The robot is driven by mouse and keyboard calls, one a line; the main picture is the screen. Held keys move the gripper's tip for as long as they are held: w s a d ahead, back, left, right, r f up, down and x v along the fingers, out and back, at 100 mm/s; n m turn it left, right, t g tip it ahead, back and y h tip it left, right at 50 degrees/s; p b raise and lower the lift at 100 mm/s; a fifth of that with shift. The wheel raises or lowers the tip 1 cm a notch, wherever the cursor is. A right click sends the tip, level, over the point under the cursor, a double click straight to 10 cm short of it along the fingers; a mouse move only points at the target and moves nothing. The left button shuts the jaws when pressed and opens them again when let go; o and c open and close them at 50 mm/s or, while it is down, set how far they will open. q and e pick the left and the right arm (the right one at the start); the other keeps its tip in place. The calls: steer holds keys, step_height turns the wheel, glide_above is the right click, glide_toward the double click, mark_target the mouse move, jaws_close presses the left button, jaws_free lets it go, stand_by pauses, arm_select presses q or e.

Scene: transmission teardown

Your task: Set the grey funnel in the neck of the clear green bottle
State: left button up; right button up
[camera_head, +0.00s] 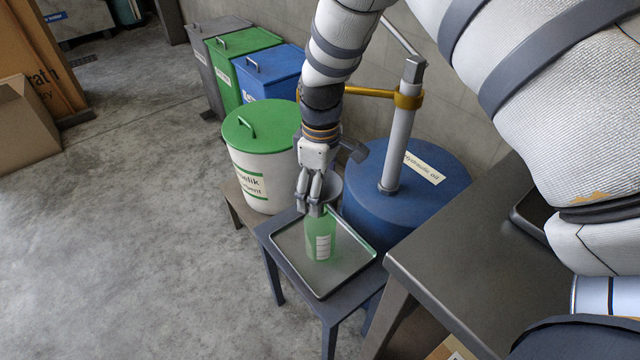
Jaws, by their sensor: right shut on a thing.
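The clear green bottle (320,243), with a white label, stands upright in a shallow grey tray (284,246) on a small dark stand. My right gripper (313,210) points down just above the bottle and is shut on the grey funnel (331,188). The funnel's wide part shows behind and right of the fingers. The fingers hide its lower part and the bottle's neck, so I cannot tell whether the spout is inside the neck. My left gripper is not in view.
A blue hydraulic oil drum (365,222) with an upright pump (400,135) stands close behind the tray. A white bin with a green lid (262,125) is at the left. A dark workbench (475,255) is at the right. The left floor is open.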

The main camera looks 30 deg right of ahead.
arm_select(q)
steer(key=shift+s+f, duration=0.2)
arm_select(e)
steer(key=shift+f, duration=0.95)
stand_by(0.4)
steer(key=o, duration=1)
steer(key=shift+o, duration=0.2)
steer(key=shift+r+p, duration=0.9)
steer(key=shift+r, duration=2.7)
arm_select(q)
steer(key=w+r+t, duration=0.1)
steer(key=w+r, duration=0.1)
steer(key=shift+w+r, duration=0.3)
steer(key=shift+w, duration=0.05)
arm_select(e)
steer(key=shift+f, duration=0.15)
